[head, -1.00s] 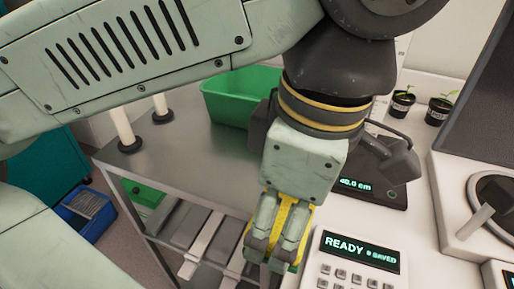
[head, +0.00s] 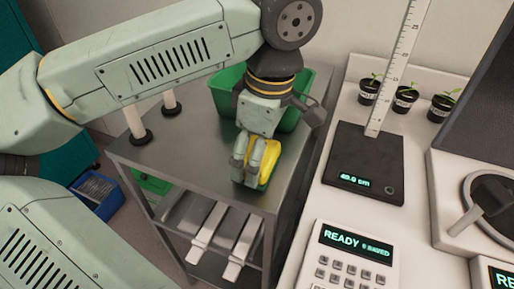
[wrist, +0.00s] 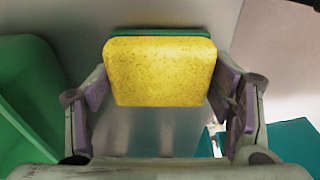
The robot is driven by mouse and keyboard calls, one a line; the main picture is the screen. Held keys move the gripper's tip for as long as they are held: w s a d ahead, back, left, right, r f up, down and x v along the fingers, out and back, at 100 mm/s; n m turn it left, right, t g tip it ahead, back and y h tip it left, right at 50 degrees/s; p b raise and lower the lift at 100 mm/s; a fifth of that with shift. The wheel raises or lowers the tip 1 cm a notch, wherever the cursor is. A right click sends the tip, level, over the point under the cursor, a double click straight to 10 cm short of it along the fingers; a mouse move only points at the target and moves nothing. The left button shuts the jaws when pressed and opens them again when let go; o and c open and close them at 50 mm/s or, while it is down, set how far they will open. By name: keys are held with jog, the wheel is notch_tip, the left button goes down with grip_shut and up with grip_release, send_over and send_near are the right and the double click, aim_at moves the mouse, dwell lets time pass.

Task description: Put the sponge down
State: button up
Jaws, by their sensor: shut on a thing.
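The sponge is yellow with a green layer on its far side. It shows in the wrist view (wrist: 160,72) between the two fingers of my gripper (wrist: 165,95), which is shut on it. In the head view, the yellow sponge (head: 267,163) sticks out to the right of my gripper (head: 248,176), low over the metal cart top (head: 190,150). I cannot tell whether the sponge touches the cart top. The fingers hide part of it in the head view.
A green bin (head: 228,92) stands just behind my gripper on the cart. Two white posts (head: 134,122) on dark bases stand at the cart's left. To the right, a white bench holds a keypad device (head: 350,262), a height gauge (head: 365,165) and potted seedlings (head: 404,98).

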aim_at(265, 155)
jog(key=shift+f, duration=0.15)
jog(key=shift+f, duration=0.15)
jog(key=o, duration=1)
jog(key=r, duration=0.4)
jog(key=d+r, duration=0.1)
jog(key=r, duration=0.7)
jog(key=shift+s+d+r+b, duration=0.2)
jog(key=shift+s+b, duration=0.1)
jog(key=shift+b, duration=0.05)
